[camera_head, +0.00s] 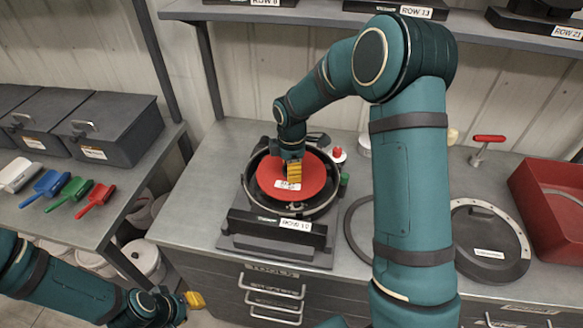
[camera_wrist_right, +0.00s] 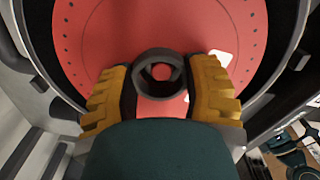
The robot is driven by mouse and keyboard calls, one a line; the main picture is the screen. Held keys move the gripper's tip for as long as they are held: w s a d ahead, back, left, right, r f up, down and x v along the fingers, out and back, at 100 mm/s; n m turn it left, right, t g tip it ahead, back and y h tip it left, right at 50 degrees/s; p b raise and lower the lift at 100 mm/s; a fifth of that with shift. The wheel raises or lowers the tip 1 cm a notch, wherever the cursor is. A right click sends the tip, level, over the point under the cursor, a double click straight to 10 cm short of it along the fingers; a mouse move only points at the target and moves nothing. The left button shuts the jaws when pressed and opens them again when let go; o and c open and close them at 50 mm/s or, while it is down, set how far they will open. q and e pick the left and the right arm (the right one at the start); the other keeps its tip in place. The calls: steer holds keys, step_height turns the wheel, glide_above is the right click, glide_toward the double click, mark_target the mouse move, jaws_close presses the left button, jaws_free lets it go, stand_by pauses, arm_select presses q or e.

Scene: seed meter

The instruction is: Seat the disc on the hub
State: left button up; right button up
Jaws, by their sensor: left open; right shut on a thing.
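The red disc (camera_head: 267,183) is inside the round dark rim of the seed meter (camera_head: 331,199) labelled ROW 10. In the right wrist view the red disc (camera_wrist_right: 105,45) has small holes near its edge and a grey collar (camera_wrist_right: 142,64) at its middle. My right gripper (camera_head: 292,176) is over the disc, its yellow fingers shut on the collar; the grip also shows in the right wrist view (camera_wrist_right: 163,85). The hub is hidden beneath the disc, and I cannot tell whether the disc touches it. My left gripper (camera_head: 190,301) is open and empty, low at the left, away from the meter.
A round dark cover (camera_head: 490,245) lies on the bench at right, near a red bin (camera_head: 550,200) and a red-handled tool (camera_head: 489,139). A shelf (camera_head: 330,12) crosses above.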

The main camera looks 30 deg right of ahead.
steer(key=shift+f+b, duration=0.9)
steer(key=shift+f, duration=0.55)
stand_by(2.1)
stand_by(0.4)
steer(key=o, duration=1.2)
steer(key=shift+c, duration=0.2)
steer(key=c, duration=0.3)
steer(key=shift+c, duration=1.3)
steer(key=shift+o, duration=1.3)
